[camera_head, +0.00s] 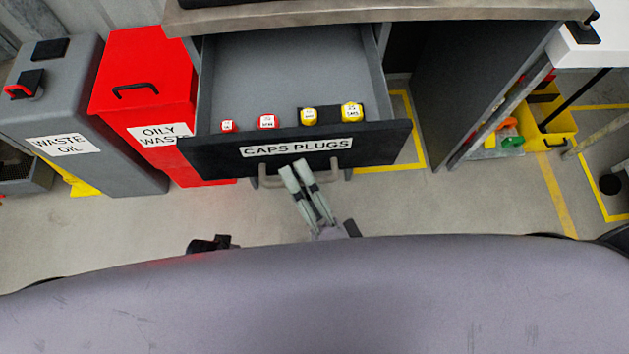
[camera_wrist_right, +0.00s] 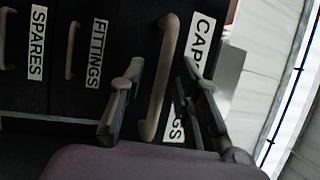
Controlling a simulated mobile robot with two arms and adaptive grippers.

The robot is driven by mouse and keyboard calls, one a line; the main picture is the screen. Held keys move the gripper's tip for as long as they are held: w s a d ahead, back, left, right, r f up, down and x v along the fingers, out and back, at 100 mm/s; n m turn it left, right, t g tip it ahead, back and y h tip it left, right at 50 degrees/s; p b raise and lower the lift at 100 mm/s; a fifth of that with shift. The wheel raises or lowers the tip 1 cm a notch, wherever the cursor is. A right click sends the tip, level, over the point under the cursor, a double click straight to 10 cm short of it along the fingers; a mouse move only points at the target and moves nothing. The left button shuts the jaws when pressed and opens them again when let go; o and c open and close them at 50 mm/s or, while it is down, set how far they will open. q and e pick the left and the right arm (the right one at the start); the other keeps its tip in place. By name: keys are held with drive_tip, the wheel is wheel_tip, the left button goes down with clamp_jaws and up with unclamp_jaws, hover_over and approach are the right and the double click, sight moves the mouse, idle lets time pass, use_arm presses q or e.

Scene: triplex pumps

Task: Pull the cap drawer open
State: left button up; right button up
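The cap drawer (camera_head: 219,158), labelled CAPS PLUGS, is pulled well out of the bench, and its inside shows. Several small red and yellow labelled pieces, such as a yellow one (camera_head: 352,112), stand behind its front. Its bar handle (camera_head: 270,181) is partly hidden by my right gripper (camera_head: 297,166). In the right wrist view the two fingers of my right gripper (camera_wrist_right: 160,78) are apart, one on each side of the handle (camera_wrist_right: 157,88). I see no clear grip on it. A dark part at the lower left of the head view may belong to my left gripper; its fingers are hidden.
A red OILY WASTE bin (camera_head: 150,75) and a grey WASTE OIL bin (camera_head: 75,110) stand left of the drawer. A yellow tray (camera_head: 555,122) is at the right. SPARES (camera_wrist_right: 37,45) and FITTINGS (camera_wrist_right: 97,52) drawers show in the wrist view. Floor beneath the drawer is clear.

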drive_tip(key=v, duration=1.2)
